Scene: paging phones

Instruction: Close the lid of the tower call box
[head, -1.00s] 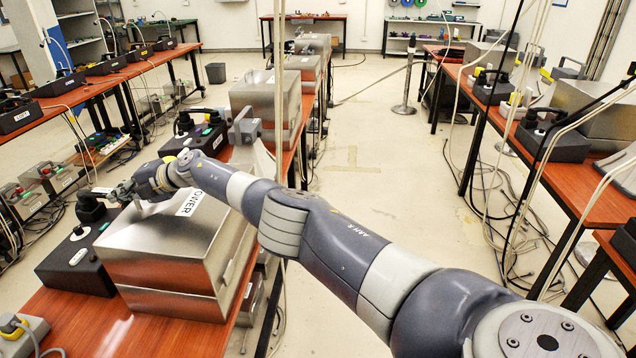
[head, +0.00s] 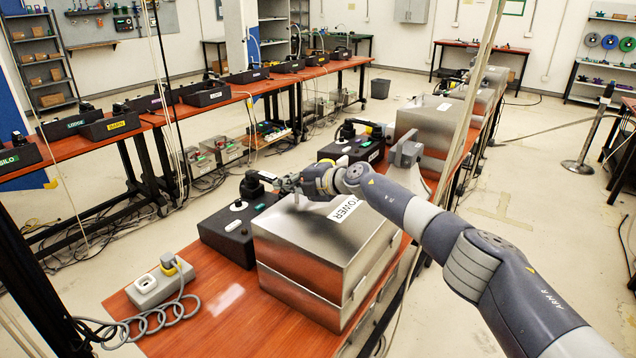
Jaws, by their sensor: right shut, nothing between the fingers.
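The tower call box (head: 305,262) is a silver metal box on the near end of the red-brown table. Its lid (head: 318,232) lies down flat on the lower part, with a thin seam between them, and carries a white label reading TOWER (head: 346,208). My right arm reaches in from the right, over the box. My right gripper (head: 282,184) is shut and empty at the lid's far left edge, close to the black handset beside it. Whether the fingertips touch the lid I cannot tell. My left gripper is not in view.
A black phone base (head: 226,238) stands left of the box. A grey device with a coiled cord (head: 160,282) sits at the table's left edge. Another black phone (head: 350,150) and more silver boxes (head: 430,122) stand farther along. Hanging cables cross the view at right.

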